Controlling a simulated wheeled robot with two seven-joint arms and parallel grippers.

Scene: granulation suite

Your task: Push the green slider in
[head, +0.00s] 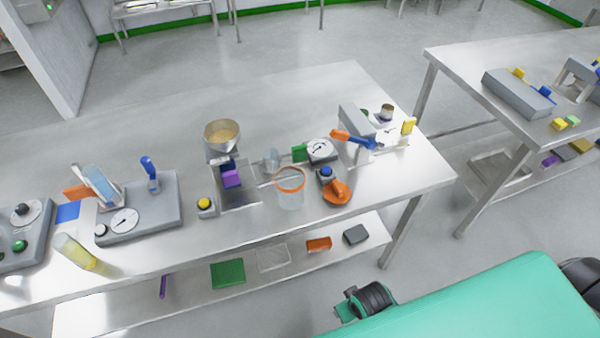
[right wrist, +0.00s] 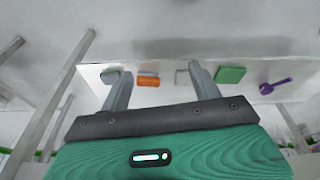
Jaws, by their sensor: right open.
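A small green block (head: 299,153), which may be the green slider, sits on the bench just left of a white round dial (head: 320,150). It is small in the head view, and I cannot tell how far it sticks out. My right gripper (right wrist: 159,75) is open and empty in the right wrist view, with its two fingers spread. It faces the bench's lower shelf and is apart from the green block, which does not show in that view. My left gripper is in neither view.
The lower shelf holds a green slab (head: 227,273) and an orange block (head: 319,244). A second bench (head: 455,70) stands right.

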